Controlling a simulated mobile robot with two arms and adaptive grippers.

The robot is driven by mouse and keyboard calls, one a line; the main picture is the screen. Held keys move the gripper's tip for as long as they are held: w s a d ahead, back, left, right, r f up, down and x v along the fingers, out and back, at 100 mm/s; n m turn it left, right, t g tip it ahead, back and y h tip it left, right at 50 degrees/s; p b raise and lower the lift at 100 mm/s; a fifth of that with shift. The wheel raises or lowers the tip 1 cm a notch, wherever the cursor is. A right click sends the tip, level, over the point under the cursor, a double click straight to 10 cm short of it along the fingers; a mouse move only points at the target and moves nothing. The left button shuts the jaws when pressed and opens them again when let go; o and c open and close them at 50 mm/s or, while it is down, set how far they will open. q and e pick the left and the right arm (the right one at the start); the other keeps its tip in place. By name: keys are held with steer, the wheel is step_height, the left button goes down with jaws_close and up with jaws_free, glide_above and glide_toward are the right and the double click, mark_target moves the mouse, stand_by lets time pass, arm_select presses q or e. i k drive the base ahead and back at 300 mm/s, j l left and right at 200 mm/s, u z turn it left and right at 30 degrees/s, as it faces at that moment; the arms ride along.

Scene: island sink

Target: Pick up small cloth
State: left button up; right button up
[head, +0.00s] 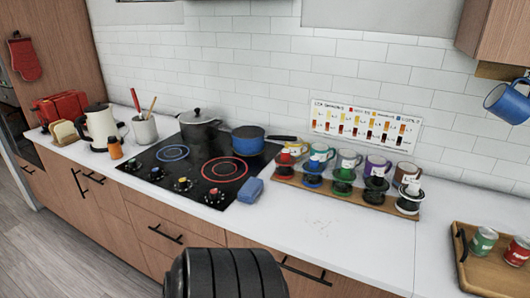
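A small blue block-like item (251,190), which looks like a folded cloth or a sponge, lies at the front right corner of the black cooktop (150,172). I cannot tell whether it rests partly on the cooktop's edge or just on the counter. No other cloth is clear in view. Neither of my grippers shows in the head view. A dark ribbed part of my own body fills the bottom middle, in front of the cabinets.
A blue pan (247,140) and a grey pot (199,130) stand on the cooktop. A wooden rack (345,199) with cups and drippers is right of the blue item. A tray (484,279) with cans is at far right. The white counter (310,232) between is clear.

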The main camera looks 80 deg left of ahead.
mark_target(251, 190)
steer(key=i+j+u, duration=0.45)
steer(key=i+j, duration=0.4)
steer(key=i+u, duration=0.1)
steer(key=u, duration=2.55)
